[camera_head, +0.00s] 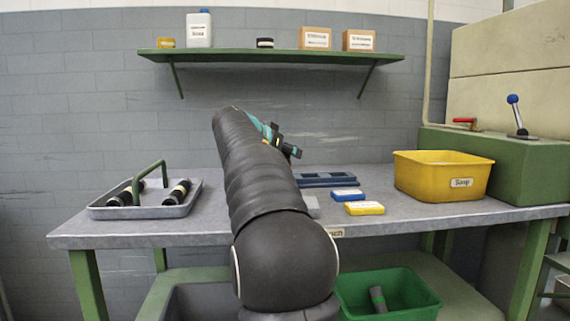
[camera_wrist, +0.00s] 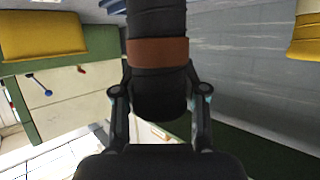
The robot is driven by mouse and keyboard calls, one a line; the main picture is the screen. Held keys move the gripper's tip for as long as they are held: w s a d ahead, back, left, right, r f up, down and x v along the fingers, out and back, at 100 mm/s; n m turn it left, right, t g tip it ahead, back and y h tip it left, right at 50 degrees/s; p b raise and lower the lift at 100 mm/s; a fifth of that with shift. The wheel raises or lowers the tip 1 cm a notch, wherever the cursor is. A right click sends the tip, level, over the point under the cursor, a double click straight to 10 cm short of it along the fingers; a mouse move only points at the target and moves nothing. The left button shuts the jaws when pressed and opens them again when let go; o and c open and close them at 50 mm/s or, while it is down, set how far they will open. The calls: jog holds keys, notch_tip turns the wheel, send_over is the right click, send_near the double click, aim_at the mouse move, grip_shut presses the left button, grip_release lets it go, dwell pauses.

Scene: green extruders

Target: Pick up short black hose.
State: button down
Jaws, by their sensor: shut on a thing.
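My gripper (camera_wrist: 158,92) is shut on a thick black hose piece (camera_wrist: 158,22) with a brown band, one finger on each side of it. The hose fills the middle of the wrist view, and its upper end runs out of the frame. In the head view my gripper (camera_head: 279,139) is up above the bench, mostly behind my arm. Only a small dark part of what it holds may show there.
The grey bench (camera_head: 400,210) carries a metal tray (camera_head: 105,212) with two black banded cylinders, a blue-grey holder (camera_head: 325,181), blue and yellow boxes, and a yellow bin (camera_head: 440,178). A green shelf (camera_head: 270,56) hangs above. A green crate (camera_head: 405,312) stands below with a dark cylinder inside.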

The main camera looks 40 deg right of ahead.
jog(key=s+d+r+p, duration=0.2)
jog(key=s+d+r, duration=0.2)
jog(key=d, duration=0.6)
notch_tip(320, 180, up, 2)
jog(key=shift+s+r, duration=0.1)
jog(key=shift+s, duration=0.3)
jog(key=shift+a, duration=0.1)
